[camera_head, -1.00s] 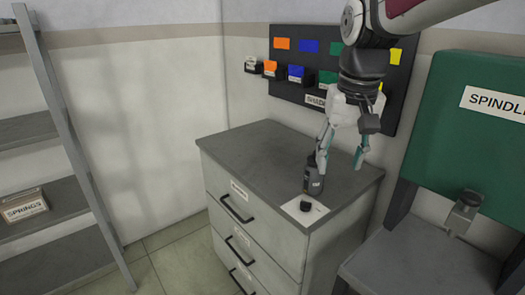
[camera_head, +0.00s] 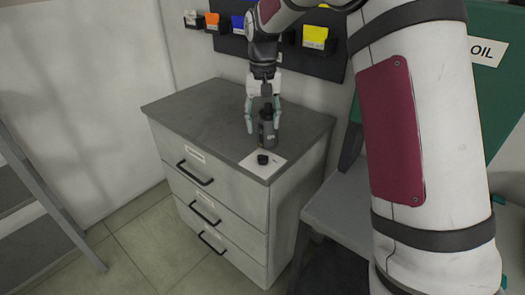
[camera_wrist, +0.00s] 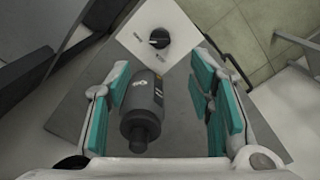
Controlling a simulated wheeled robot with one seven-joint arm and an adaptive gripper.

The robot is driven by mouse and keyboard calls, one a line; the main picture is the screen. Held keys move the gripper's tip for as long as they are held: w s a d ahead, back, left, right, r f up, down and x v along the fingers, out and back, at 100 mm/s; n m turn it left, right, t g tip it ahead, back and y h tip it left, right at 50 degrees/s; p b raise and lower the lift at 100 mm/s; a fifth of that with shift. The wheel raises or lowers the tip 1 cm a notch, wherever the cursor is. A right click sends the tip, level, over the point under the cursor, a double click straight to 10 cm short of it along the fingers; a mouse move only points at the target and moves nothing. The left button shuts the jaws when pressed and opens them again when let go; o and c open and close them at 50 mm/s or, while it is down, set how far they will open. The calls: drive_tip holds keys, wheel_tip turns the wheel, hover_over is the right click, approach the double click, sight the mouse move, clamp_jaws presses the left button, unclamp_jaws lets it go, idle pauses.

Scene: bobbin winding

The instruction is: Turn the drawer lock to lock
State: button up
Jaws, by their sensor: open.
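The drawer lock is a black round knob (camera_head: 262,159) on a white plate (camera_head: 250,165) at the front corner of the grey cabinet top (camera_head: 190,105). In the wrist view the knob (camera_wrist: 159,38) shows a pale pointer mark, with small labels on the plate that I cannot read. My gripper (camera_head: 263,128) is open above the cabinet top, pointing down, behind the knob in the head view. A dark bottle (camera_wrist: 142,108) stands between its spread fingers, closer to the left finger; the wrist view (camera_wrist: 165,110) shows space on its right. The knob lies beyond the fingertips.
The cabinet has three drawers with black handles (camera_head: 194,174), all shut. A dark wall board with coloured bins (camera_head: 315,37) is behind. A grey shelf (camera_head: 40,190) stands left, and a green-backed bench (camera_head: 490,90) right. My arm covers the right side.

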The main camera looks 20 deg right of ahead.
sight(263, 159)
wheel_tip(263, 159, down, 11)
drive_tip(key=shift+r, duration=0.15)
drive_tip(key=shift+c, duration=0.3)
clamp_jaws()
